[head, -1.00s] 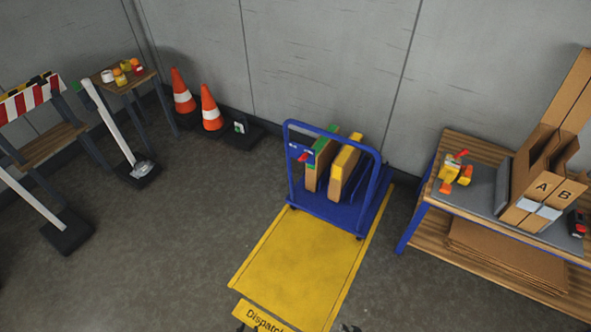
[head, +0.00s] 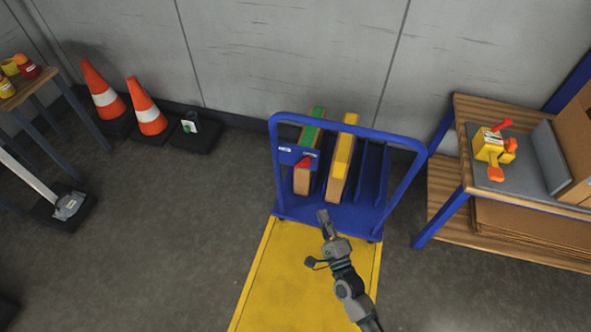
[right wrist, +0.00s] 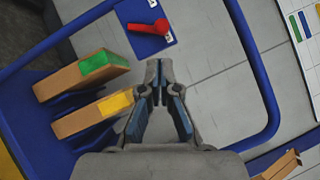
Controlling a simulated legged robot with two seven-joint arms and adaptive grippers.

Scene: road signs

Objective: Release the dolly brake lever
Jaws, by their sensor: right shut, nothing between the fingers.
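The blue dolly (head: 345,122) stands against the wall with its tall handle frame. A small red brake lever (head: 304,164) sits on a blue plate at the left of the frame; the right wrist view shows the red lever (right wrist: 151,27) at the top, left of the fingertips. My right gripper (head: 323,215) is shut and empty, in front of the dolly and below the lever in the head view. In the right wrist view the gripper (right wrist: 158,72) has its fingertips together, apart from the lever. My left gripper is out of view.
A green-topped board (head: 308,150) and a yellow-topped board (head: 342,160) stand on the dolly. A yellow floor mat (head: 290,275) lies in front. A workbench (head: 462,180) is at right; orange cones (head: 148,110) stand at left.

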